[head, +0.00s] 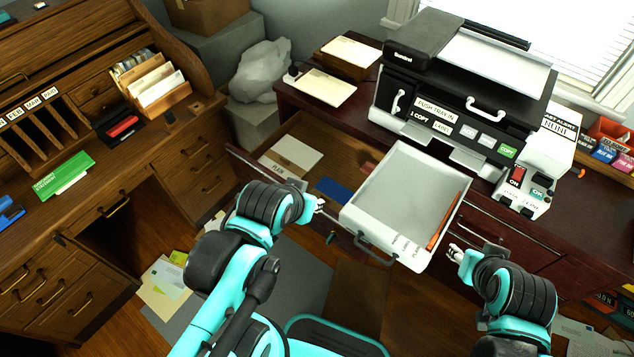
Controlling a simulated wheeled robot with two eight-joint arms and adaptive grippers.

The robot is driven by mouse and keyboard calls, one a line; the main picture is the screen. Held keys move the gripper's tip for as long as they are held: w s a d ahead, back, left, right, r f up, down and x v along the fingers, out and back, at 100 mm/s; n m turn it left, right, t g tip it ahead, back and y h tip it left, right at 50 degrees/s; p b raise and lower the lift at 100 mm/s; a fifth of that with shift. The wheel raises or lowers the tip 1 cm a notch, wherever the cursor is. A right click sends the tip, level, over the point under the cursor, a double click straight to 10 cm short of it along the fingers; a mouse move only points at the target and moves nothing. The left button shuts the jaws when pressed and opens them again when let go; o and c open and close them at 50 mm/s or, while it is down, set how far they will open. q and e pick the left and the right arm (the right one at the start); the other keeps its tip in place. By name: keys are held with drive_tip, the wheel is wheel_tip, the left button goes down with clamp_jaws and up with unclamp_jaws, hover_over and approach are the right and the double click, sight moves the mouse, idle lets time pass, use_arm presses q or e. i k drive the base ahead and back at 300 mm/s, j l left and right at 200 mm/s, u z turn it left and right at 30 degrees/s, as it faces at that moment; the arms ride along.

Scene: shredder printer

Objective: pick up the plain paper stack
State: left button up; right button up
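A pale paper stack (297,151) lies in the open desk drawer in the head view, beside a label reading PLAIN (279,168). My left gripper (320,205) is over the drawer's front edge, to the right of and nearer than the stack, and apart from it. Its fingers are too small to tell whether they are open. My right gripper (453,252) is at the right front corner of the printer's pulled-out tray, far from the stack. Its fingertips look spread, with nothing between them.
The grey paper tray (400,187) juts out from the printer (463,95), with an orange strip along its right side. A dark blue item (333,190) lies in the drawer right of the stack. A wooden roll-top desk (185,150) stands at left. Loose papers (167,285) lie on the floor.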

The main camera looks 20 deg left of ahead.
sight(288, 157)
drive_tip(key=i+j+z, duration=0.1)
drive_tip(key=j, duration=0.3)
drive_tip(key=i+j+z, duration=0.15)
drive_tip(key=j, duration=0.3)
drive_tip(key=i+j+z, duration=0.1)
drive_tip(key=j, duration=0.3)
drive_tip(key=i, duration=0.05)
